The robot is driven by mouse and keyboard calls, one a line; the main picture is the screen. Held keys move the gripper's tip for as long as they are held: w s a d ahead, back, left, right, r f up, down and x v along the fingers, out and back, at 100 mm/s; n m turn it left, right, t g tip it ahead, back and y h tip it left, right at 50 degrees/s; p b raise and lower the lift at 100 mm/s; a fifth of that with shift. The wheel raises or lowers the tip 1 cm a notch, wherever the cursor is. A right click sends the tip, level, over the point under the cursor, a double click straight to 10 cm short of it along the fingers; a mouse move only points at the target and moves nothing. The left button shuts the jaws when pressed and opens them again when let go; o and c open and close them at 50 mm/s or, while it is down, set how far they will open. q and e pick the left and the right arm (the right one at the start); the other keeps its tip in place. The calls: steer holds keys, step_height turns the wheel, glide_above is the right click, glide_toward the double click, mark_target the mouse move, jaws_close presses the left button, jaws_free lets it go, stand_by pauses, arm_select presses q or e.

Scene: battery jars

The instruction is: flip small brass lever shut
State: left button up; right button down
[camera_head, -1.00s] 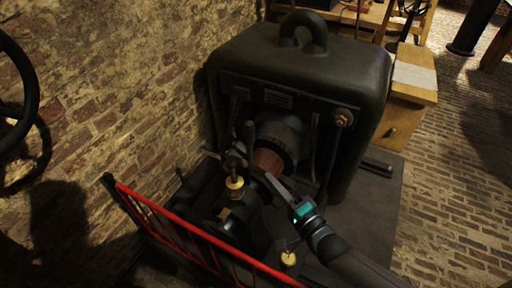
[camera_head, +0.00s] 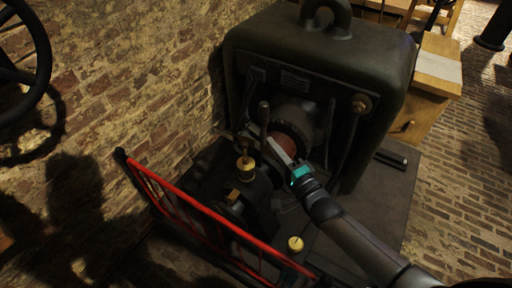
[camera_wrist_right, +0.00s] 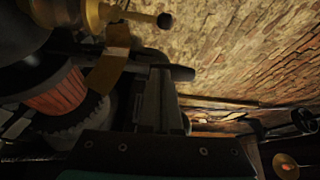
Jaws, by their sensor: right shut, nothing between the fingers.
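The small brass lever is probably the brass arm (camera_wrist_right: 130,15) with a dark ball end at the top of the right wrist view. I cannot make it out surely in the head view. My right gripper (camera_head: 276,146) is in front of the dark machine (camera_head: 305,65), its fingertips beside the reddish ring (camera_head: 284,149). In the right wrist view its fingers (camera_wrist_right: 160,100) are shut and empty, below the brass arm and apart from it in the picture. A dark bar crosses near the fingertips; contact is unclear. My left gripper is not in view.
A dark upright handle (camera_head: 264,118) stands close to the fingertips. A brass-topped cup (camera_head: 246,165) is left of them, another (camera_head: 295,243) lower down. A red railing (camera_head: 190,207) runs in front. A brick wall (camera_head: 130,85) is at left.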

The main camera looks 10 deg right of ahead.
mark_target(245, 152)
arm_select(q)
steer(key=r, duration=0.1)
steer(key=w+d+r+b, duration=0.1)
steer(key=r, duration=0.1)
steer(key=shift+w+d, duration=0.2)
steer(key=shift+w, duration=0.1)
arm_select(e)
steer(key=a, duration=0.1)
steer(key=w+a, duration=0.1)
steer(key=a, duration=0.2)
steer(key=shift+w+a+f, duration=0.1)
steer(key=shift+w+a, duration=0.1)
steer(key=shift+w, duration=0.1)
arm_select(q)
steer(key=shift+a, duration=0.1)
